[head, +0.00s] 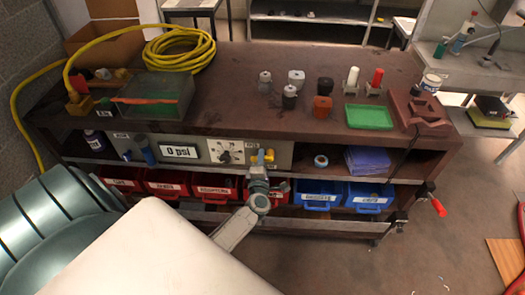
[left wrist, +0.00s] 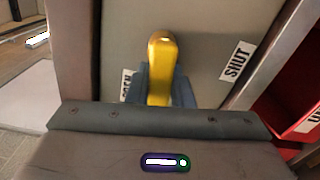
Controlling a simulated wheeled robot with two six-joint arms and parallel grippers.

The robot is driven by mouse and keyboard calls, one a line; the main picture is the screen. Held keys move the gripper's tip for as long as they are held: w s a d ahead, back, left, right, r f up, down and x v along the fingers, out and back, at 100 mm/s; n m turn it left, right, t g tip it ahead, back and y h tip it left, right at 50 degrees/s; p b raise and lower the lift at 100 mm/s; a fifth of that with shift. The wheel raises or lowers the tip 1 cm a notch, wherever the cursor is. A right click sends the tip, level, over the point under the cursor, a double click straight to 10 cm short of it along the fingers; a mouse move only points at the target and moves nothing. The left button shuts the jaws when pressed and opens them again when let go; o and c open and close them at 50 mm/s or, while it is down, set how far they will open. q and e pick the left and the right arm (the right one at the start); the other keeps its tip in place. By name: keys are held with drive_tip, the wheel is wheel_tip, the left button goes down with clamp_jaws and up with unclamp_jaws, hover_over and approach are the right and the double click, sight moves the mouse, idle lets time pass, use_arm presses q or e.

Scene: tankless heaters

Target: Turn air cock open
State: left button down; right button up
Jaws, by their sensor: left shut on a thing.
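The air cock shows in the left wrist view as a yellow lever (left wrist: 162,62) on a grey panel (left wrist: 205,30). My left gripper (left wrist: 160,88) is shut on the lever, with a blue-grey finger on each side. A SHUT label (left wrist: 237,61) is to the lever's right. Another label (left wrist: 127,84) at its left is partly hidden by a finger. In the head view, my left gripper (head: 262,158) is at the front panel of the bench, and a bit of yellow shows beside its fingers. My right gripper is not in view.
A gauge reading 0 psi (head: 180,151) is left of the gripper. Red bins (head: 165,184) and blue bins (head: 318,194) sit on the shelf below. A coiled yellow hose (head: 180,50) and a green tray (head: 369,116) are on the bench top (head: 235,80). A red-handled clamp (head: 438,206) sticks out at right.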

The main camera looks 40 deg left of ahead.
use_arm(q)
drive_tip(key=shift+r+m+p, duration=0.25)
drive_tip(key=shift+m+p, duration=0.55)
drive_tip(key=shift+m, duration=0.2)
drive_tip(key=c, duration=1.3)
unclamp_jaws()
drive_tip(key=shift+s, duration=0.1)
drive_tip(key=b+v, duration=0.2)
drive_tip(key=v, duration=0.8)
drive_tip(key=shift+s+d, duration=0.2)
drive_tip(key=shift+s, duration=0.1)
